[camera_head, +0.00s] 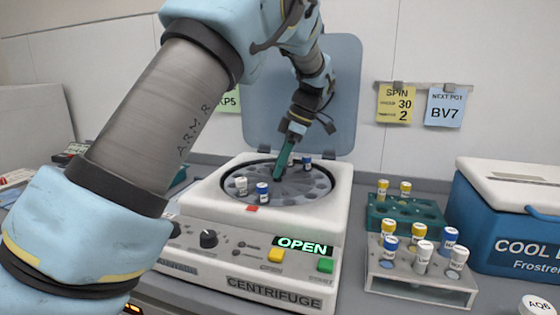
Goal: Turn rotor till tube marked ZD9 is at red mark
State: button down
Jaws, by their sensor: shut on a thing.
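The centrifuge (258,280) stands open, its lid (343,95) raised behind it. Its grey rotor (300,188) has many holes. A white-capped tube (241,186) and a blue-capped tube (262,192) sit at the front left of the rotor. Another blue-capped tube (306,162) sits at the back, near my fingers. Their markings are too small to read, so I cannot tell which is ZD9. The red mark (252,208) is on the front rim, just below the front blue-capped tube. My gripper (280,177) reaches down to the rotor's middle and is shut on its hub, which the fingers mostly hide.
The centrifuge display (302,246) reads OPEN. A grey rack (420,283) and a green rack (380,216) with capped tubes stand at right. A blue cool box (505,230) is beyond them. A loose white-capped item (538,304) is at bottom right. My arm covers the left side.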

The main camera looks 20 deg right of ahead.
jog(key=shift+w+n+g+y+p, duration=0.15)
jog(key=shift+n+g+p, duration=0.3)
jog(key=shift+n+p, duration=0.65)
jog(key=shift+w+n+g+y+p, duration=0.15)
jog(key=shift+n+g+p, duration=0.45)
jog(key=shift+n, duration=0.8)
jog(key=shift+s+n+p, duration=0.1)
jog(key=shift+n+p, duration=0.3)
jog(key=shift+c, duration=1.5)
grip_release()
jog(key=b+v, duration=0.1)
jog(key=v, duration=0.9)
jog(key=shift+r, duration=0.35)
jog(key=shift+d, duration=0.15)
